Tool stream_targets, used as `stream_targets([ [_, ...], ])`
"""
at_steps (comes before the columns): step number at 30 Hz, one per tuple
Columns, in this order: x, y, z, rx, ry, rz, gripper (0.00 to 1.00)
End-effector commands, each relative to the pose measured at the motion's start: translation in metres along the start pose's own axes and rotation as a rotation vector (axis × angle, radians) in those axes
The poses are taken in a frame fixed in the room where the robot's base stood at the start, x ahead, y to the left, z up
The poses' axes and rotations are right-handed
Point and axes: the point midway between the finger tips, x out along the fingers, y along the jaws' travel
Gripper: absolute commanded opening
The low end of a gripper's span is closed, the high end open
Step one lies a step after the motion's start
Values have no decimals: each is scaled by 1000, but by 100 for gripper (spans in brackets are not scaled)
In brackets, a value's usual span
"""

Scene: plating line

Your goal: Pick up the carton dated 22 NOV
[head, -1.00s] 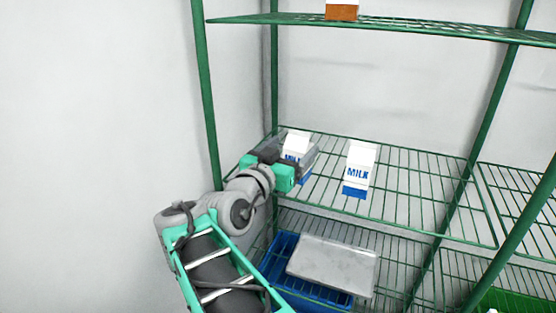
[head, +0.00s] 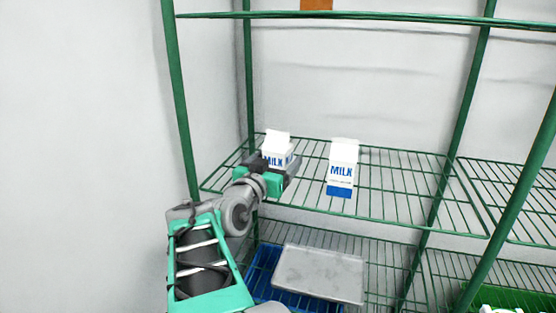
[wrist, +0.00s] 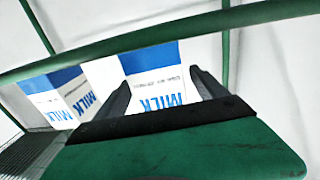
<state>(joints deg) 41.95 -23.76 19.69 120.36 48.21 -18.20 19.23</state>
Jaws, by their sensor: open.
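Two white milk cartons with blue bands and MILK lettering stand on the middle wire shelf. In the head view, the left carton (head: 277,145) is partly hidden behind my gripper (head: 278,161); the right carton (head: 342,165) stands clear of it. In the wrist view, which is upside down, my open gripper (wrist: 160,77) has its fingers either side of the left carton (wrist: 154,62). I cannot tell how deep the carton sits between them. The right carton (wrist: 62,92) shows at the picture's left. Small print under the lettering is too small to read, so no date is legible.
The green wire shelf (head: 400,205) has free room right of the cartons. A green bar (wrist: 70,60) crosses the wrist view. Below are a blue crate (head: 262,272) and a grey tray (head: 320,275). An orange-brown item (head: 316,4) sits on the upper shelf.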

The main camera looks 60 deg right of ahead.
Motion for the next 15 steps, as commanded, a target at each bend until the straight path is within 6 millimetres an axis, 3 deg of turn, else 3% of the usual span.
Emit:
stream_targets([
  [7, 5, 0, 0, 0, 0, -1, 82],
  [15, 5, 0, 0, 1, 0, -1, 61],
])
